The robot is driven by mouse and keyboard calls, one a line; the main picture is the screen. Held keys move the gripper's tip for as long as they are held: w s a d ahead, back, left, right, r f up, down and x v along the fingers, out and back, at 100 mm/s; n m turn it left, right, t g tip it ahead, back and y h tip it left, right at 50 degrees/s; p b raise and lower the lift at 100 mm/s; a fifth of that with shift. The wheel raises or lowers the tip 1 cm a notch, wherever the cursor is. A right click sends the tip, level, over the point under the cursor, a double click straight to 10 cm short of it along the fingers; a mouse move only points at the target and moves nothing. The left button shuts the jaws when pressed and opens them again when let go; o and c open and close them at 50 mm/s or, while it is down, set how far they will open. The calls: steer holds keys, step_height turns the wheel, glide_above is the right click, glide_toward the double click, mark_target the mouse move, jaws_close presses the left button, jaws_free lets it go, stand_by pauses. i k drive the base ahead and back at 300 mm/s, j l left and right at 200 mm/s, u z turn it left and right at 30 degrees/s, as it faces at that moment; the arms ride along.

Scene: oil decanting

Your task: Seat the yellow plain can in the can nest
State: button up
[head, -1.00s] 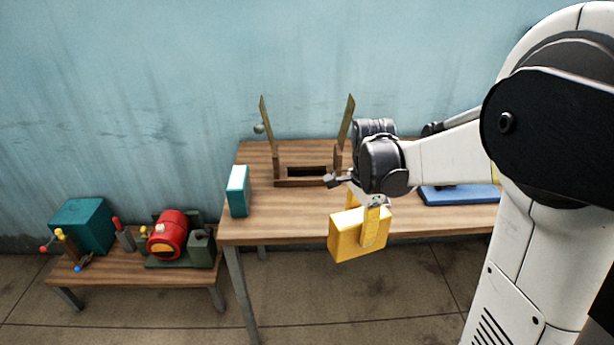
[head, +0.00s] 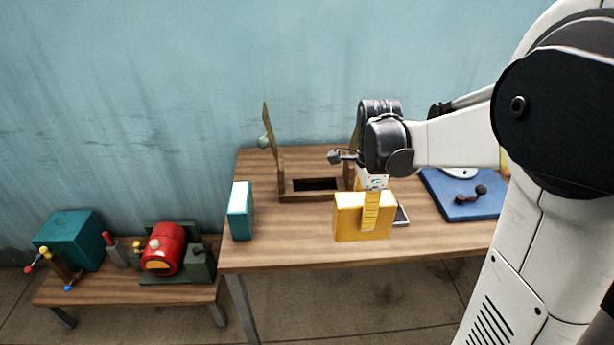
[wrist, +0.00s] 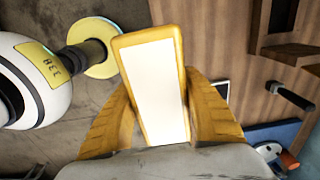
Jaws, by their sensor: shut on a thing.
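The yellow plain can (head: 349,218) is a box-shaped can with a pale top, held upright near the front edge of the table in the head view. My gripper (head: 371,208) is shut on it, with yellow fingers on two opposite sides. In the wrist view the can (wrist: 155,90) sits between both fingers, its pale face towards the camera. The can nest (head: 312,190) is a wooden frame with a dark slot and raised slanted boards, behind and left of the can. The arm partly hides its right board. I cannot tell whether the can touches the table.
A teal box (head: 240,212) with a white top stands left of the nest on the table (head: 285,245). A low bench (head: 110,290) at left holds a red drum (head: 162,248) and a teal block (head: 68,240).

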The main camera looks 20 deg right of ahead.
mark_target(317, 187)
steer(key=i, duration=1)
